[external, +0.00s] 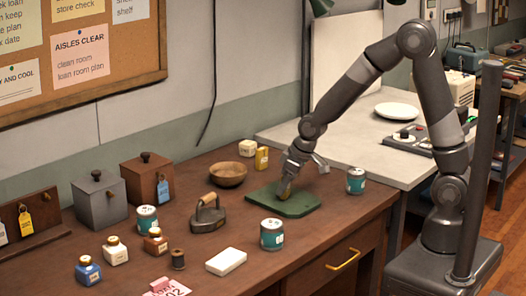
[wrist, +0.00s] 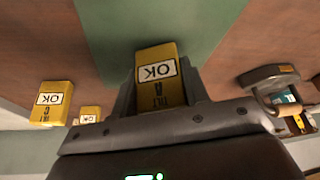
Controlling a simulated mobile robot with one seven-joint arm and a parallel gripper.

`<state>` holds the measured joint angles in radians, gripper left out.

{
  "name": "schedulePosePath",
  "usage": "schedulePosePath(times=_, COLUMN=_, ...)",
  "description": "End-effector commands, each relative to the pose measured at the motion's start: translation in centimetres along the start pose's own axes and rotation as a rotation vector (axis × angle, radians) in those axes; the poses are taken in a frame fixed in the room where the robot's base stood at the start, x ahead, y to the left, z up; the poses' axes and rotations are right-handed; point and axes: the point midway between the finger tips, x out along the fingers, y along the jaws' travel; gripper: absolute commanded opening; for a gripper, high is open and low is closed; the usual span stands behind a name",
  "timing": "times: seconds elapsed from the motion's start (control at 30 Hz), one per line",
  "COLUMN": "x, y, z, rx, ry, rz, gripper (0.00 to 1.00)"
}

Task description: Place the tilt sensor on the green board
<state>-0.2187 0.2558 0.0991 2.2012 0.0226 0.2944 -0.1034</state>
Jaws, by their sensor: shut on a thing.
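The tilt sensor is a small yellow block marked "TILT A" and "OK" (wrist: 157,75). It sits between the fingers of my gripper (wrist: 158,92), which is shut on it. In the external view my gripper (external: 287,184) points down over the green board (external: 303,206), with the sensor (external: 285,189) low at its tip. The green board lies flat on the brown bench and also shows as a green band in the wrist view (wrist: 110,30). I cannot tell whether the sensor touches the board.
The board's front right part is bare.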

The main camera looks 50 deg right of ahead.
Motion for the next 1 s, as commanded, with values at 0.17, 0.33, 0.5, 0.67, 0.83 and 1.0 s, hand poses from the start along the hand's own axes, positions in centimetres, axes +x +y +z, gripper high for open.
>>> schedulePosePath(times=0.17, x=0.3, y=0.0, z=0.1, rx=0.000, ry=0.000, rz=0.000, gripper=0.18)
schedulePosePath(times=0.33, x=0.3, y=0.0, z=0.1, rx=0.000, ry=0.000, rz=0.000, gripper=0.56)
schedulePosePath(times=0.5, x=0.3, y=0.0, z=0.1, rx=0.000, ry=0.000, rz=0.000, gripper=0.63)
schedulePosePath(times=0.67, x=0.2, y=0.0, z=0.1, rx=0.000, ry=0.000, rz=0.000, gripper=0.63)
schedulePosePath(times=0.83, x=-0.8, y=0.0, z=-0.1, rx=0.000, ry=0.003, rz=0.001, gripper=0.63)
schedulePosePath(times=1.0, x=-3.3, y=0.0, z=-0.1, rx=0.000, ry=0.004, rz=0.001, gripper=0.63)
